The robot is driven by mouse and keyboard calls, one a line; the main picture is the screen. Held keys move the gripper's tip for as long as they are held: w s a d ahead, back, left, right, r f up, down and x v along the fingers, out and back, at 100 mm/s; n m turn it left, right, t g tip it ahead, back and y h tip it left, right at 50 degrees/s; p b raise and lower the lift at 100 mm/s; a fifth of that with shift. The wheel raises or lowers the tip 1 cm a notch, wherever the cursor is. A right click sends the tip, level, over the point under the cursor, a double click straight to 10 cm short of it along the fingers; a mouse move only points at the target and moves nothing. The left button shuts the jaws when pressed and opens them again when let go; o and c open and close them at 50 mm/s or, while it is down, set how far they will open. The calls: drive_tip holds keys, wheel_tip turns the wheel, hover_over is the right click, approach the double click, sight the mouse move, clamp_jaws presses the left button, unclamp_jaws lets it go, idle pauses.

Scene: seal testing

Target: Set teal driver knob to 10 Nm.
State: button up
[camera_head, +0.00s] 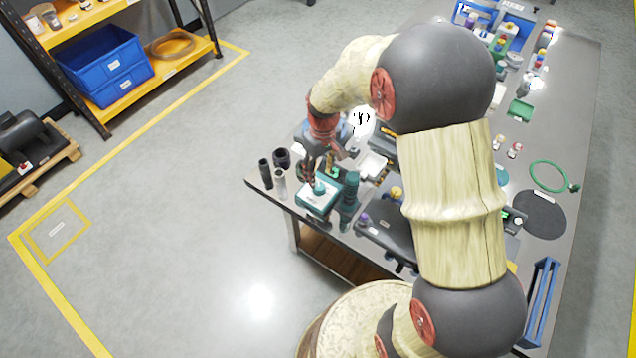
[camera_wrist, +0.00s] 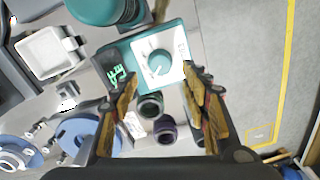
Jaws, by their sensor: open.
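The teal knob (camera_wrist: 158,62) sits on the white dial face (camera_wrist: 178,45) of a teal driver box in the wrist view. A pale pointer mark on the knob points down and left; the scale print around it is too small to read. A dark display (camera_wrist: 117,77) with green digits, not clearly legible, is beside the dial. In the head view the box (camera_head: 314,203) and its knob (camera_head: 319,188) are at the table's near-left corner. My gripper (camera_wrist: 160,82) is open, its fingers on either side of the knob in the picture. Contact cannot be told.
A teal cylindrical tool (camera_head: 350,190) stands right beside the box. Dark sockets (camera_wrist: 151,105) and (camera_wrist: 167,130) stand close by, with a slim metal one (camera_head: 280,183). A white tray (camera_wrist: 48,52) and blue round parts (camera_wrist: 78,138) lie left in the wrist view. Open floor lies beyond the table edge.

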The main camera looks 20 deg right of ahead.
sight(319, 186)
wheel_tip(319, 186, down, 6)
drive_tip(key=shift+a+r+b, duration=0.15)
drive_tip(key=shift+b, duration=0.65)
drive_tip(key=shift+c, duration=1.3)
drive_tip(key=shift+s, duration=0.1)
drive_tip(key=c, duration=0.9)
